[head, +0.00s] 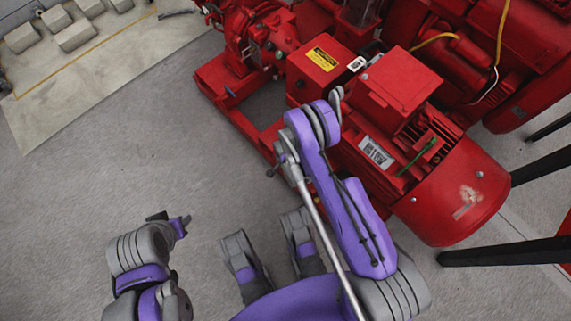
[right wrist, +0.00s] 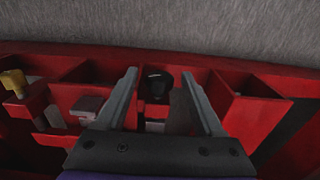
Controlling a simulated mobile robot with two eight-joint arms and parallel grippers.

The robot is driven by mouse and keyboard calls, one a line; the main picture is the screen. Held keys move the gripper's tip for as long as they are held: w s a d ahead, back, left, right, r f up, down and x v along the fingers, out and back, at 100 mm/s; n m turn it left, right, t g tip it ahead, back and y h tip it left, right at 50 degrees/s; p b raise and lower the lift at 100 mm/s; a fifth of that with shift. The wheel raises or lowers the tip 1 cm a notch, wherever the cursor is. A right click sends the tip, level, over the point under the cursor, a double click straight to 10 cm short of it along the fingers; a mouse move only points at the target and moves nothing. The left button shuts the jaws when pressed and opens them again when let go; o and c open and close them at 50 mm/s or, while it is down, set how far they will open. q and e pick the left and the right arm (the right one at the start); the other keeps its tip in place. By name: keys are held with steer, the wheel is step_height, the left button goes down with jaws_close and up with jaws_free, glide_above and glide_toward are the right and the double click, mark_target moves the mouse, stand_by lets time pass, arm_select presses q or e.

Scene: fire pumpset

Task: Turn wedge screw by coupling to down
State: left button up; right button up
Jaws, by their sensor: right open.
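The red pumpset shows in the head view, with the red coupling cover (head: 312,75) bearing a yellow warning label between pump and motor. In the right wrist view my right gripper (right wrist: 159,75) is open, its two grey fingers pointing at the red base frame (right wrist: 75,70). A dark round-topped piece (right wrist: 157,86), perhaps the wedge screw, sits in a frame recess and appears between the fingers, with gaps on both sides. Its depth relative to the fingertips is unclear. In the head view my right gripper is hidden by its arm. My left gripper (head: 181,226) is at lower left, away from the pumpset.
The red motor (head: 440,190) stands right of my right arm. A yellow-tipped part (right wrist: 14,84) and a grey block (right wrist: 87,106) sit left of the fingers. Red frame walls rise on both sides. Grey floor (head: 120,180) at left is free.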

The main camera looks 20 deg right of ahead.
steer(key=shift+f, duration=0.1)
jaws_close()
stand_by(0.3)
steer(key=shift+w+g, duration=0.1)
steer(key=shift+g, duration=0.2)
steer(key=shift+w+a+g+h, duration=0.1)
steer(key=shift+g+h, duration=0.15)
steer(key=shift+g, duration=0.35)
steer(key=shift+w+a+g+h, duration=0.1)
steer(key=shift+g+h, duration=0.15)
steer(key=shift+g, duration=0.35)
steer(key=shift+w+f+g+h, duration=0.1)
steer(key=shift+g+h, duration=0.25)
steer(key=shift+g, duration=0.5)
steer(key=shift+w+f+g+h, duration=0.1)
steer(key=shift+g+h, duration=0.25)
steer(key=shift+g, duration=0.5)
jaws_free()
